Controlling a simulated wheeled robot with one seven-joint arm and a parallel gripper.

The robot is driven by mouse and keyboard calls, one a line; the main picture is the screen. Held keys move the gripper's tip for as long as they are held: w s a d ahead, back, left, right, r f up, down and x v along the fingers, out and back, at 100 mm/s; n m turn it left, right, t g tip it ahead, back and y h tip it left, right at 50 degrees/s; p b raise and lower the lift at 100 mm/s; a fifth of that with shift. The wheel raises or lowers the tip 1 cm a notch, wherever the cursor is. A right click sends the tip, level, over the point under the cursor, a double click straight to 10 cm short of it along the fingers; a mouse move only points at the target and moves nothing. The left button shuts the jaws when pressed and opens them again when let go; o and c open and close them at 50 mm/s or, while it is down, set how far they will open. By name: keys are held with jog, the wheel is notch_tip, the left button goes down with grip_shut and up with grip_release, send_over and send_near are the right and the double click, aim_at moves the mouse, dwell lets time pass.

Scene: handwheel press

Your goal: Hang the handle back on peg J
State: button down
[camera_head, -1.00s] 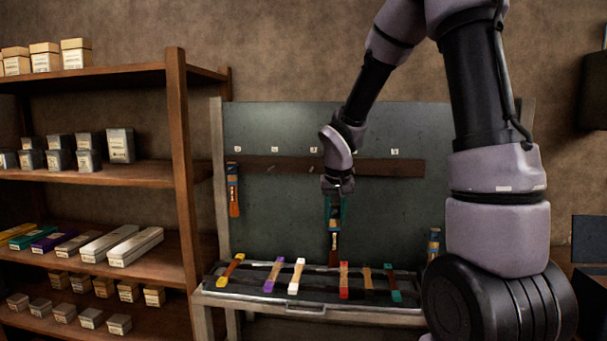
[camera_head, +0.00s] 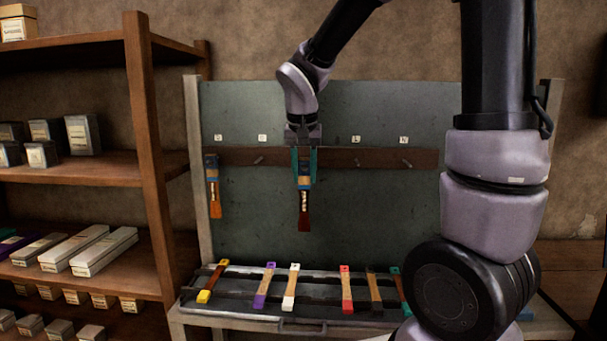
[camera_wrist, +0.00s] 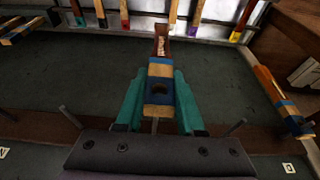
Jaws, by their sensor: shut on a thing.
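My gripper (camera_head: 304,172) is shut on a handle (camera_head: 304,208) with a blue-banded wooden upper part and a dark red lower end, hanging downward in front of the board. In the wrist view the green fingers of my gripper (camera_wrist: 158,110) pinch the handle (camera_wrist: 160,70) near its holed end. The hole looks dark and empty. A thin peg (camera_wrist: 155,126) shows between the fingers, just beyond that end. The peg rail (camera_head: 335,157) carries pegs under small labels; the label behind my gripper is hidden, and I cannot read which is J.
Another handle (camera_head: 213,188) hangs on the leftmost peg. Bare pegs (camera_head: 258,160) show on both sides of my gripper. Several coloured handles lie on the tray (camera_head: 250,309) below. A wooden shelf (camera_head: 150,150) with boxes stands at the left.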

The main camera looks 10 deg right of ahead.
jog(key=w+d, duration=0.2)
jog(key=w, duration=0.5)
jog(key=shift+w+d+f, duration=0.25)
jog(key=shift+f, duration=0.15)
dwell(0.4)
dwell(0.6)
jog(key=shift+c, duration=2.2)
grip_release()
